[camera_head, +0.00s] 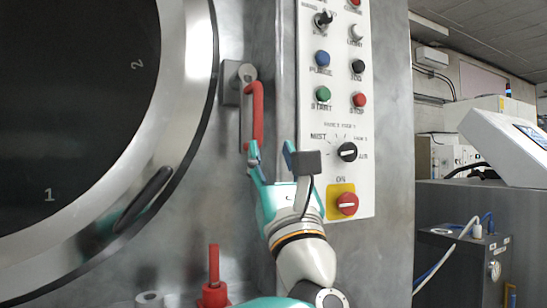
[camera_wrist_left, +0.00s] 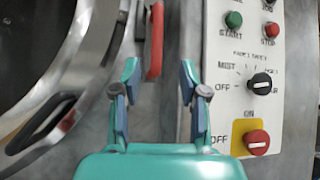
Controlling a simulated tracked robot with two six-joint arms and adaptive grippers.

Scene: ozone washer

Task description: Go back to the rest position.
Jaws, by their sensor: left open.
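My left gripper (camera_head: 270,155) points up in front of the washer's metal front, between the round door and the control panel. It is open and holds nothing; in the left wrist view its two fingers (camera_wrist_left: 158,85) stand apart with bare metal between them. A red handle (camera_head: 257,113) hangs from a hinge above the left finger in the head view. In the left wrist view the red handle (camera_wrist_left: 155,45) shows beyond the fingers, near the left one. I cannot tell if they touch. My right gripper is not in view.
The control panel (camera_head: 352,188) with buttons, a black selector knob (camera_head: 347,152) and a red switch (camera_head: 347,203) is close to the gripper's right. The round door (camera_head: 185,120) with its black handle (camera_head: 145,197) is at left. A red valve (camera_head: 214,290) stands below.

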